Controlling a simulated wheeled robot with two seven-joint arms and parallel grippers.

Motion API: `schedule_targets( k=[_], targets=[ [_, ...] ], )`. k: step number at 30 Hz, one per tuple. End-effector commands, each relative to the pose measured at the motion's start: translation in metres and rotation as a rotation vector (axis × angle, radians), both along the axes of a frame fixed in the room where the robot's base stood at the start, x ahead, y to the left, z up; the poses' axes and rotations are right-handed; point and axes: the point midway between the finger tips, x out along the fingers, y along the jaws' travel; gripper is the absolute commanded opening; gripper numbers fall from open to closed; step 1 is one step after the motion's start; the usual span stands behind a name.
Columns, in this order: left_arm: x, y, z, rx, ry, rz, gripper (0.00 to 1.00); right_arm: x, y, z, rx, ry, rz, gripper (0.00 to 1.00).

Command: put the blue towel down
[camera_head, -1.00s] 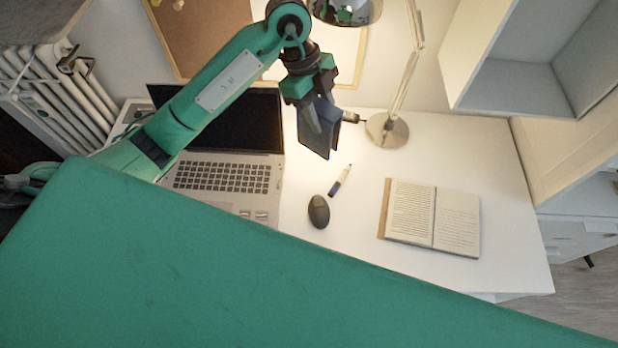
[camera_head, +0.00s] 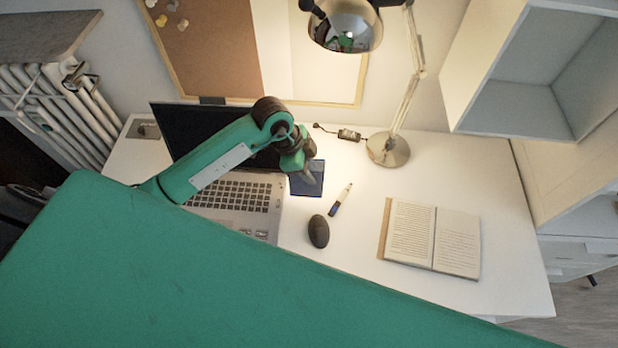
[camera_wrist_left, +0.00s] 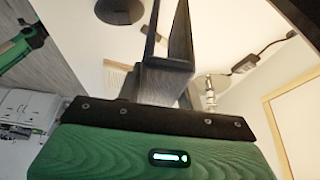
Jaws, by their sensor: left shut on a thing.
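The blue towel (camera_head: 306,187) is a small dark blue folded piece at the right edge of the laptop in the head view. My left gripper (camera_head: 311,174) is shut on it from above. The towel is low over the desk; I cannot tell whether it touches the surface. The gripper and wrist cover part of it. In the left wrist view the green gripper body fills the bottom and dark grey shapes rise from it; I cannot clearly tell the towel from the fingers there.
The open laptop (camera_head: 228,194) is left of the towel. A dark mouse (camera_head: 318,231) and a marker (camera_head: 341,199) lie just in front and to the right. An open book (camera_head: 432,237), a lamp (camera_head: 389,150) and a power adapter (camera_head: 349,135) are on the white desk (camera_head: 505,200). Bare desk lies between lamp and book.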

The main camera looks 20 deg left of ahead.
Motion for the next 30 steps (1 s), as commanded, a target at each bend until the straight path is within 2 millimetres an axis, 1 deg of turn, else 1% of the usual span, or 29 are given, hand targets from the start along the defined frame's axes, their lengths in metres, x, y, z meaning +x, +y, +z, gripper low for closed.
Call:
schedule_targets(
  k=[1, 3, 8, 12, 15, 18, 26, 27, 29, 30],
  targets=[
    [-0.001, 0.000, -0.007, 0.001, 0.001, 0.000, 0.10, 0.000, 0.000, 0.003, 0.000, 0.000, 0.000, 0.40],
    [0.000, 0.000, -0.016, 0.000, 0.002, 0.000, 0.10, 0.000, 0.000, 0.004, 0.000, 0.000, 0.000, 0.40],
    [0.000, 0.000, -0.029, 0.000, 0.002, -0.001, 0.10, 0.000, 0.001, 0.006, 0.001, 0.000, 0.000, 0.40],
    [0.000, 0.000, -0.051, 0.000, 0.002, 0.000, 0.10, 0.000, 0.003, 0.010, 0.003, 0.001, -0.001, 0.40],
    [0.000, 0.000, -0.062, 0.000, 0.001, 0.000, 0.10, 0.000, 0.004, 0.011, 0.004, 0.001, -0.001, 0.40],
    [0.000, 0.000, -0.065, 0.000, -0.001, -0.002, 0.10, 0.000, 0.004, 0.011, 0.004, 0.000, -0.001, 0.40],
    [0.000, 0.000, -0.067, 0.000, -0.001, -0.002, 0.10, 0.000, 0.004, 0.010, 0.004, 0.000, 0.000, 0.40],
    [0.000, 0.000, -0.067, 0.000, -0.001, -0.002, 0.39, 0.000, 0.004, 0.010, 0.004, 0.000, 0.000, 0.40],
    [0.000, 0.000, -0.067, 0.000, -0.001, -0.002, 0.50, 0.000, 0.004, 0.010, 0.004, 0.000, 0.000, 0.40],
    [0.000, 0.000, -0.067, 0.000, -0.001, -0.002, 0.58, 0.000, 0.004, 0.010, 0.004, 0.000, 0.000, 0.40]
  ],
)
